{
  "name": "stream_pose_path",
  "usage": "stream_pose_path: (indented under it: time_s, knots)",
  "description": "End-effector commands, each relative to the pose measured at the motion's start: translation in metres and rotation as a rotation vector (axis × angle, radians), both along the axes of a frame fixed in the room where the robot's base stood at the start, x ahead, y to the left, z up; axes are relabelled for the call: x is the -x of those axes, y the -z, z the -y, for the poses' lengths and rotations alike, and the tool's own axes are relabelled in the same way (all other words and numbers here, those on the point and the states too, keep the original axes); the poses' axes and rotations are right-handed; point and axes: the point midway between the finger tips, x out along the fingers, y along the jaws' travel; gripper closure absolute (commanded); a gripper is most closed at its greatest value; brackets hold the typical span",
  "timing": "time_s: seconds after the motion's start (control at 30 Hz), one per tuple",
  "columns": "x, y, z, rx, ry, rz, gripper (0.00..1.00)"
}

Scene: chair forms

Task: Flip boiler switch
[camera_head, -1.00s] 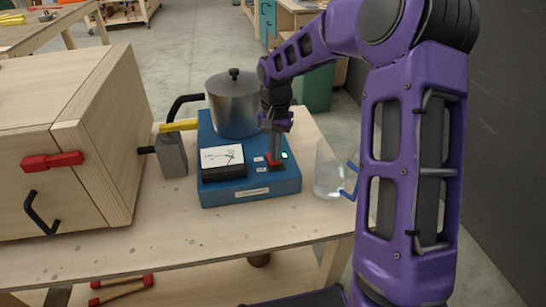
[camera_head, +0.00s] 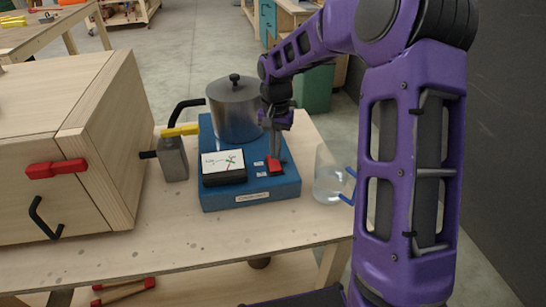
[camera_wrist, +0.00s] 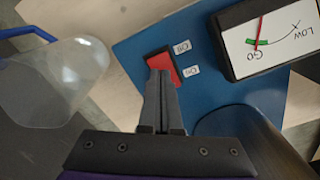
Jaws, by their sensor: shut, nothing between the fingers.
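The boiler has a blue base (camera_head: 217,198) on the workbench, with a metal lidded pot (camera_head: 233,112) at its back. A red rocker switch (camera_head: 275,168) in a black frame is at the front right of the base, with two small white labels beside it. It also shows in the wrist view (camera_wrist: 158,62), partly hidden by my fingers. My gripper (camera_head: 276,158) is shut and empty, pointing down with its fingertips (camera_wrist: 160,76) at the switch. I cannot tell whether they touch it. The gauge (camera_head: 223,165) has its red needle at GO in the wrist view (camera_wrist: 266,40).
A clear jug (camera_head: 328,180) with a blue handle stands close right of the base. A grey block (camera_head: 173,160) with a yellow lever stands left, beside a wooden cabinet (camera_head: 100,130) with a red handle. The bench front (camera_head: 190,240) is clear.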

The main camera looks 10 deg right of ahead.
Motion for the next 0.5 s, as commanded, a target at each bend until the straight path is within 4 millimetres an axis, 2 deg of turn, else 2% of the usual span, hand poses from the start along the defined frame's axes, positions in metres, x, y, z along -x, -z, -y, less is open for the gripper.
stream_pose_path:
  time_s: [0.1, 0.5]
  knots:
    - [0.000, -0.013, -0.001, -0.001, 0.000, 0.001, 1.00]
    - [0.000, -0.041, 0.000, 0.000, -0.001, 0.001, 1.00]
